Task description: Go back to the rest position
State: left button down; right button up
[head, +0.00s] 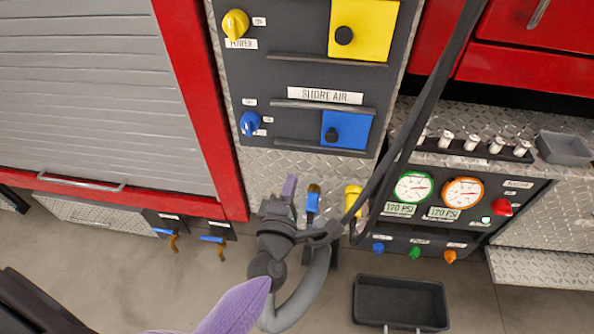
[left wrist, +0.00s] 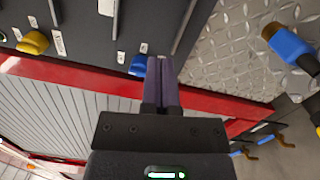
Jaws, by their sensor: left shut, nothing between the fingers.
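My left gripper (head: 290,187) is in front of the diamond-plate strip below the SHORE AIR panel (head: 300,120). Its purple fingers also show in the left wrist view (left wrist: 161,80), closed together with nothing between them. The fingertips look near the blue knob (left wrist: 139,64) in that view, but I cannot tell the gap. In the head view the blue knob (head: 250,123) is up and left of the fingers, apart from them in the picture. My right gripper is not in view.
A black hose (head: 425,100) hangs diagonally before the gauge panel (head: 520,195). A black bin (head: 400,303) stands on the floor. A grey roller shutter (head: 90,90) is at left.

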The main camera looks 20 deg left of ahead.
pick_arm(q)
jog(key=s+d+f+m+g+h+b, duration=0.1)
jog(key=s+f+m+g+h, duration=0.15)
jog(key=s+f+m, duration=0.6)
jog(key=s+d+f+m+g+h+b, duration=0.15)
jog(key=f+m+g, duration=0.25)
jog(key=f, duration=0.9)
jog(key=s+a+f+m+g, duration=0.1)
jog(key=s+f+m+g, duration=0.2)
jog(key=s, duration=0.6)
jog(key=s+a+f+m+g, duration=0.2)
jog(key=s+f+m+g, duration=0.2)
jog(key=s, duration=0.5)
jog(key=s+a+f+m+g+y, duration=0.1)
jog(key=s+f+m+g, duration=0.3)
jog(key=s+f, duration=0.3)
jog(key=shift+s+a+m, duration=0.35)
jog(key=shift+s+m, duration=0.1)
jog(key=shift+s, duration=0.65)
